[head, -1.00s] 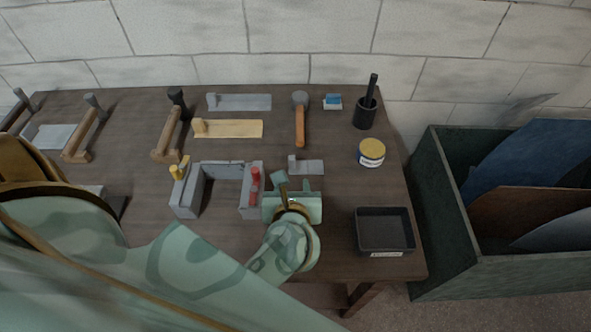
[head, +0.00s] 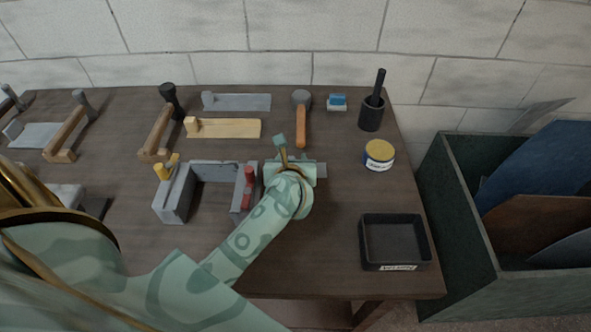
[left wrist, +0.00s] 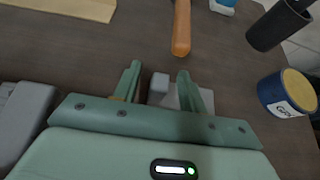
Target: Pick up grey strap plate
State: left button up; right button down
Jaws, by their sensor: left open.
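The grey strap plate (head: 321,169) is a short flat grey piece with a raised block at one end. In the head view my left gripper (head: 290,168) is over it and hides most of it; only its right end shows. In the left wrist view the plate's raised block (left wrist: 159,84) shows between the two open fingers of the left gripper (left wrist: 160,72), and its flat part is partly behind the right finger. I cannot tell whether the fingers touch it. My right gripper is not in view.
A grey U-shaped frame (head: 176,197) with red and yellow pins stands close left of the gripper. An orange-handled hammer (head: 301,128) lies behind it. A round tin (head: 379,154) and a black tray (head: 425,241) are to the right. Longer grey (head: 240,102) and tan (head: 230,128) plates lie farther back.

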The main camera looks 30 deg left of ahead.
pick_arm(q)
jog(key=shift+r, duration=0.1)
grip_shut()
